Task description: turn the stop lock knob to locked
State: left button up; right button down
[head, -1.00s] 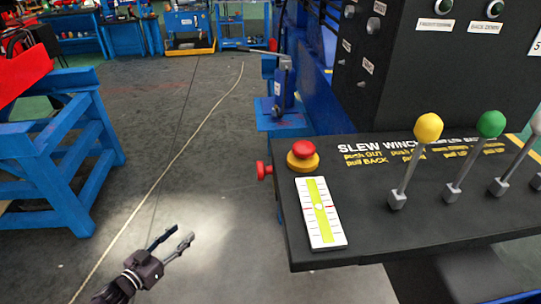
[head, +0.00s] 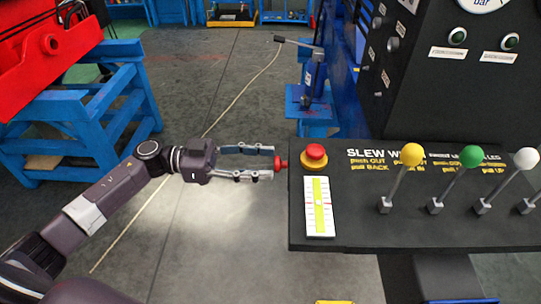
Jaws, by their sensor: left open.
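A small red knob (head: 281,164) sticks out sideways from the left side of the black console (head: 400,228). My left gripper (head: 268,163) is open, level with this knob and pointing right at it. Its two fingertips lie above and below the knob's left end in the picture; I cannot tell whether they touch it. A red mushroom button (head: 315,151) on a yellow base stands on the console top, just right of the knob. No lock marking on the red knob is readable. My right gripper is not in view.
Levers with yellow (head: 412,154), green (head: 471,156) and white (head: 526,158) balls stand on the console to the right. A white and yellow-green level gauge (head: 319,207) lies near its left edge. Blue stands (head: 85,120) are at the left. Open floor lies between.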

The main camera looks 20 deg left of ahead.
pick_arm(q)
jog(key=shift+x, duration=1.05)
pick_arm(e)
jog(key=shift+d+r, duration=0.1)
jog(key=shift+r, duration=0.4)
pick_arm(q)
jog(key=shift+c, duration=0.6)
jog(key=c, duration=1)
jog(key=shift+c, duration=0.2)
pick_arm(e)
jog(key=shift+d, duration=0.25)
